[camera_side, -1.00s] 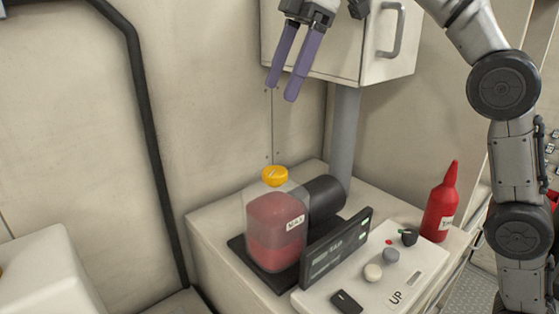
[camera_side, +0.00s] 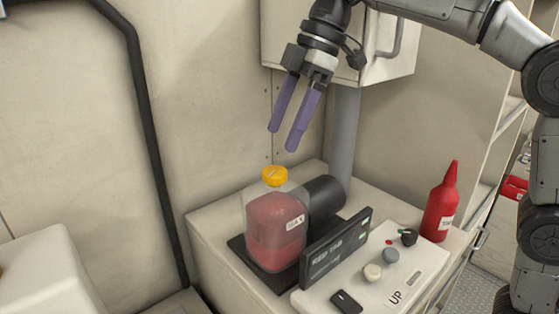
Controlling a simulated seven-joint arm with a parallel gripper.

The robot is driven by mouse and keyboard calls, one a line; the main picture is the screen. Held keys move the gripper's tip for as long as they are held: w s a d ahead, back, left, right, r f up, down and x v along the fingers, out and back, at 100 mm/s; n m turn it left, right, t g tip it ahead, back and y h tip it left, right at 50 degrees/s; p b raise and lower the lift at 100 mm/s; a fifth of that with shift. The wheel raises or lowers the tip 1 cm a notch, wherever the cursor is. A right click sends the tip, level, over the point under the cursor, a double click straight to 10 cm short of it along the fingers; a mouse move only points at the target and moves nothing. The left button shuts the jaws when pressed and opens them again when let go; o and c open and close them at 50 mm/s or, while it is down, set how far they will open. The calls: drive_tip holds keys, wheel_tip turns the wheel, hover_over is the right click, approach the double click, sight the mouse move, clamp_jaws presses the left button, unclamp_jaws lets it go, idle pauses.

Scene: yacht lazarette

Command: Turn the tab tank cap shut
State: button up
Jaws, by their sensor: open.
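The yellow tank cap (camera_side: 275,176) sits on top of a clear tank (camera_side: 274,230) that holds red fluid and bears a MAX label. The cap has a raised tab across its top. My gripper (camera_side: 281,141) is open and empty, with two purple fingers pointing down. It hangs above the cap and, in the picture, slightly to its right. A gap shows between the fingertips and the cap.
A black cylinder (camera_side: 325,197) joins the tank's right side. A dark display panel (camera_side: 336,250) stands in front. A white control panel (camera_side: 384,268) with knobs and a red bottle (camera_side: 441,204) are to the right. A wall cabinet (camera_side: 385,45) is behind my arm.

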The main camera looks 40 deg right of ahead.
sight(276, 171)
drive_tip(key=f, duration=0.5)
drive_tip(key=shift+a+f, duration=0.15)
drive_tip(key=shift+a, duration=0.15)
drive_tip(key=shift+w+a+f, duration=0.2)
drive_tip(key=shift+a+f, duration=0.05)
drive_tip(key=shift+f, duration=0.4)
drive_tip(key=shift+c, duration=0.3)
clamp_jaws()
